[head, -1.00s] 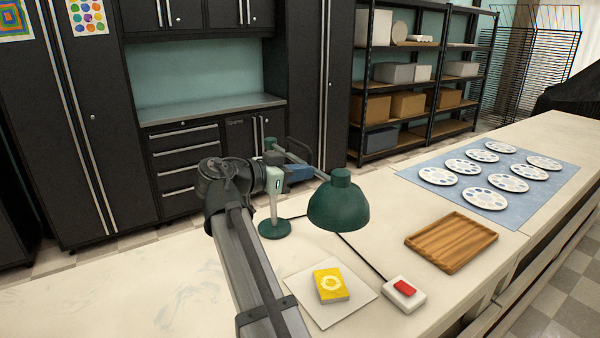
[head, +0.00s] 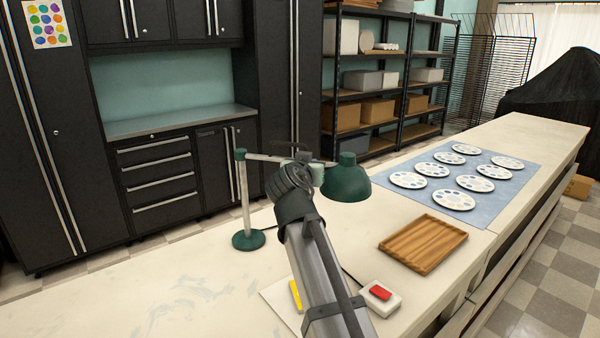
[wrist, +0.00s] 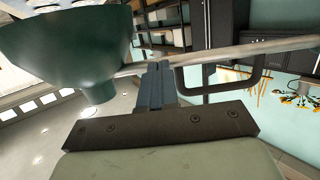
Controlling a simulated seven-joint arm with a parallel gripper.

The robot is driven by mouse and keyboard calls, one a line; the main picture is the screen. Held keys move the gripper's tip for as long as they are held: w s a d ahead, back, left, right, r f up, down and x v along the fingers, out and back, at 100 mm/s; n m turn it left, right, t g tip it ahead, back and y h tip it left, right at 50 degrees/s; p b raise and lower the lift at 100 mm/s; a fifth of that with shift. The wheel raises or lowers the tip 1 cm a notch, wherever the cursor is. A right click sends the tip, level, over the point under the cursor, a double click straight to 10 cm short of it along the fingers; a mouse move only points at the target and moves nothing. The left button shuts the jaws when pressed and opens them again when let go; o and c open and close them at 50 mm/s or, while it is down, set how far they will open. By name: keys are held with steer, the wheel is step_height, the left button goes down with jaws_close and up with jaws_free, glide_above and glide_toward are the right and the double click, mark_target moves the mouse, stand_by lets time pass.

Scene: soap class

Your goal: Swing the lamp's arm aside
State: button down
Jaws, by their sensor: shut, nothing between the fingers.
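The green desk lamp stands on the bench, with its round base (head: 248,239) left of my arm. Its pale lamp arm (head: 265,157) runs right from the top of the post to the green shade (head: 347,182). In the wrist view the shade (wrist: 65,50) fills the upper left, and the lamp arm (wrist: 285,46) crosses behind my fingers. A dark loop, apparently a handle (wrist: 220,88), is along that arm. My gripper (wrist: 156,70) is shut and empty, between shade and loop. I cannot tell whether it touches the lamp arm. In the head view my own arm mostly hides the gripper.
A white box with a red button (head: 380,297) and a wooden tray (head: 422,242) lie to the right. Several palettes rest on a blue mat (head: 420,205). The left bench is clear.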

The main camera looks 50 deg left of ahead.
steer(key=w+a+n+g+y, duration=0.1)
steer(key=w+a+n+y, duration=0.1)
steer(key=w, duration=0.1)
steer(key=shift+w+a+g, duration=0.1)
steer(key=shift+w+g, duration=0.2)
steer(key=shift+g, duration=0.1)
steer(key=w+a, duration=0.4)
steer(key=a, duration=0.3)
steer(key=w+a+n+g+y, duration=0.1)
steer(key=w+a, duration=0.3)
steer(key=a, duration=0.2)
steer(key=shift+a+g, duration=0.3)
steer(key=shift+a, duration=0.1)
steer(key=shift+w+a+r, duration=0.1)
steer(key=shift+a+r, duration=0.05)
steer(key=d+r, duration=0.2)
steer(key=d, duration=1.2)
steer(key=shift+d+r, duration=0.2)
steer(key=shift+r, duration=0.05)
